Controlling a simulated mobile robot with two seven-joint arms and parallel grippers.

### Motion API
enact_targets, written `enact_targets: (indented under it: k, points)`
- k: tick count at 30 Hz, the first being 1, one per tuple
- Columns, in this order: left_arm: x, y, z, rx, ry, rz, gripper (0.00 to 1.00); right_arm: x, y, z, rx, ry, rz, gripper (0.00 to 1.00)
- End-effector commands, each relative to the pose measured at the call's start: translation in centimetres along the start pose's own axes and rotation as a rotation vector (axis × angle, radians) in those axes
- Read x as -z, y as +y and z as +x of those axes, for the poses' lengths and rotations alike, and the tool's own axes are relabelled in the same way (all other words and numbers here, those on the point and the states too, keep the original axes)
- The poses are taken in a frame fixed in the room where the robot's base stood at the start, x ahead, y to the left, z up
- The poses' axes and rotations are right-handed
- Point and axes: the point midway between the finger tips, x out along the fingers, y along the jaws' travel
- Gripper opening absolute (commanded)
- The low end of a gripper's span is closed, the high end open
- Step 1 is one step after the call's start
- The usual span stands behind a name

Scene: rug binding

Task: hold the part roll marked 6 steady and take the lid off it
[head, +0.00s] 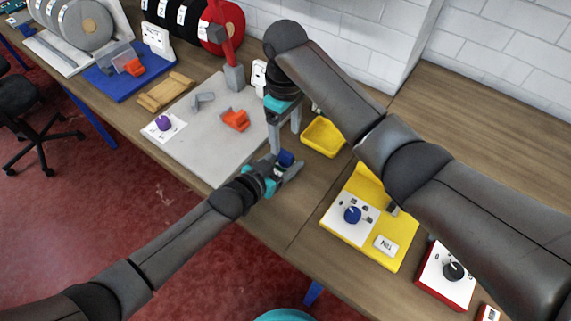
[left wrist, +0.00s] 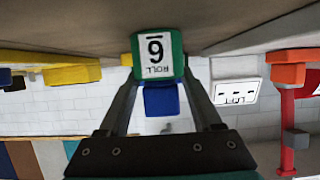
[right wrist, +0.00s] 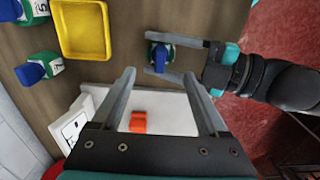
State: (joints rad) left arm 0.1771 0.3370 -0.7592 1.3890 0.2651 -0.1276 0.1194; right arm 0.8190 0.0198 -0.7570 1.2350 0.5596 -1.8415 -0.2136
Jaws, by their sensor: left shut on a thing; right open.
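The part roll marked 6 (left wrist: 158,55) is green with a white label and a blue lid (left wrist: 161,100). It appears upside down in the left wrist view. The blue lid also shows in the head view (head: 286,156). My left gripper (head: 283,168) is shut on the roll's body, one finger on each side. In the right wrist view the roll with its lid (right wrist: 159,54) sits between the left fingers. My right gripper (right wrist: 158,74) is open and empty, pointing down above the lid. The lid is on the roll.
A yellow tray (right wrist: 82,30) is beside the roll, with other blue-lidded rolls marked 5 (right wrist: 34,8) and 7 (right wrist: 40,68) beyond it. A grey mat (head: 195,150) holds an orange part (head: 235,120). A yellow station (head: 375,240) with a blue knob stands to the right.

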Motion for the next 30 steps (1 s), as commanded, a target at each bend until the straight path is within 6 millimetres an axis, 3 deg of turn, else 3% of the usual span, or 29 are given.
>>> enact_targets:
  k: [9,15,30]
  points:
    - [0.0,0.0,0.0,0.0,-0.001,0.0,0.0,0.0,0.0,0.0,0.0,0.0,0.0,0.77]
    - [0.0,0.0,0.0,0.0,-0.001,0.0,0.0,-0.3,0.1,0.0,0.005,0.025,0.002,0.56]
    - [0.0,0.0,0.0,0.0,-0.001,0.0,0.0,-3.6,0.2,-2.6,0.011,0.329,0.007,0.56]
